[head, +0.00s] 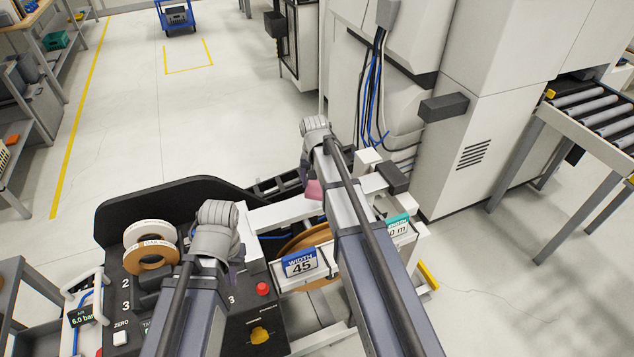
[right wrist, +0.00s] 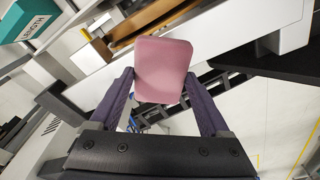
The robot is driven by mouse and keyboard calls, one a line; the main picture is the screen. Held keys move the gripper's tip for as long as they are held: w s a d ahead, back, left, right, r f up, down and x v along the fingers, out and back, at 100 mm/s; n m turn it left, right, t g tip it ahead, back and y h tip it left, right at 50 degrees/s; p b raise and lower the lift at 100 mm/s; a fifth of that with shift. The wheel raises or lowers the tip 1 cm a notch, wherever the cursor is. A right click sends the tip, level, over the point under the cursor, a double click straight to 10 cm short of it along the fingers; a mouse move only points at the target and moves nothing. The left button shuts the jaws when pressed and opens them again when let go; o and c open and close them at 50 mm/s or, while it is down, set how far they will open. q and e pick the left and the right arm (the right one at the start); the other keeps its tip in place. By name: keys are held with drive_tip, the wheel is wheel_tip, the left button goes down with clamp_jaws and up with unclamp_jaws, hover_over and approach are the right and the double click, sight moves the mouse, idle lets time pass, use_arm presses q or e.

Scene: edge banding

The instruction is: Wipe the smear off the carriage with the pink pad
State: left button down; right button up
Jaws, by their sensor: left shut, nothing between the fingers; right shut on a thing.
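The pink pad (right wrist: 163,68) is held between the two purple fingers of my right gripper (right wrist: 160,95) in the right wrist view. In the head view a small part of the pad (head: 314,190) shows below the right wrist, the rest hidden by my arm. The pad is above the white machine frame; I cannot tell whether it touches anything. My left gripper (head: 232,276) is shut and empty over the black panel, mostly hidden behind its wrist. I cannot make out the carriage for certain, and no smear is visible.
A brown band roll (head: 303,243) sits inside the white frame (head: 290,213) behind a blue "WIDTH 45" sign (head: 299,264). White and brown tape rolls (head: 150,256) lie on the black panel (head: 130,215). A teal-labelled box (head: 397,224) stands at right. A large machine (head: 480,110) rises behind.

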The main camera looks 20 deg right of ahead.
drive_tip(key=shift+r, duration=0.1)
wheel_tip(320, 180, up, 3)
drive_tip(key=p, duration=0.3)
idle(0.4)
